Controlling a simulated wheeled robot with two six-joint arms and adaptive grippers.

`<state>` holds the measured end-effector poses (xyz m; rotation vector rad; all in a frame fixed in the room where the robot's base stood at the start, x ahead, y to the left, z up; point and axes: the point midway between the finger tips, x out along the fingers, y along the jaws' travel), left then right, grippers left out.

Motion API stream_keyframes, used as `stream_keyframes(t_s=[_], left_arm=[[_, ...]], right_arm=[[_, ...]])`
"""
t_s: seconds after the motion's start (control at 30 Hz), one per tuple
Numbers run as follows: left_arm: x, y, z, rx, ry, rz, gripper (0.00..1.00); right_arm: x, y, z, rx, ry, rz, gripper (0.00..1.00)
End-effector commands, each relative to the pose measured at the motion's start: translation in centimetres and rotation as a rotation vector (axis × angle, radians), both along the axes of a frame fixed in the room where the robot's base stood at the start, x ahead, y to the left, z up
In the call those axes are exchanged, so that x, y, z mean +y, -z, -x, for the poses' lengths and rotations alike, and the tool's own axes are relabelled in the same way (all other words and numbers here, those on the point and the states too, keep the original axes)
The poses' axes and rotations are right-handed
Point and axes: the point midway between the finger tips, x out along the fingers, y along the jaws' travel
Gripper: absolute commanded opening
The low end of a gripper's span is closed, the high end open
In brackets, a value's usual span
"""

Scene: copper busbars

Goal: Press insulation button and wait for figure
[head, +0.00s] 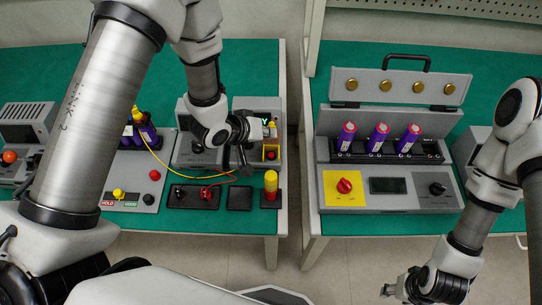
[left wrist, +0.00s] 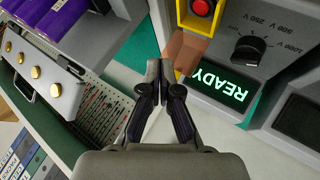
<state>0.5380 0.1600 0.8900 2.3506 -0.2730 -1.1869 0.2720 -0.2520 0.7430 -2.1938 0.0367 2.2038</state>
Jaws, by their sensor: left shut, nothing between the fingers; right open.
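The insulation tester (head: 187,118) stands on the left bench, partly hidden by my left arm. Its red button (left wrist: 202,7) sits in a yellow surround at the top of the left wrist view; the button and yellow surround also show in the head view (head: 270,154). My left gripper (left wrist: 161,68) is shut and empty, beside the yellow surround and apart from the button. My right gripper (head: 390,291) is open at the lower right, away from the benches.
A black dial (left wrist: 249,49) marked with voltages is on the tester. Red and yellow leads (head: 236,176) run near my left gripper. A yellow-topped post (head: 271,184) stands in front. The right bench holds a grey case (head: 400,95) with purple cells.

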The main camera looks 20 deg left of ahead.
Motion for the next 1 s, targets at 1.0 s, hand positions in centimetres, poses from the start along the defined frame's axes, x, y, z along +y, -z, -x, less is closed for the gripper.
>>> stream_keyframes(t_s=[1.0], left_arm=[[0.0, 5.9, 0.0, 0.000, 0.000, 0.000, 0.00]], right_arm=[[0.0, 4.8, 0.1, 0.001, 0.000, 0.000, 0.48]])
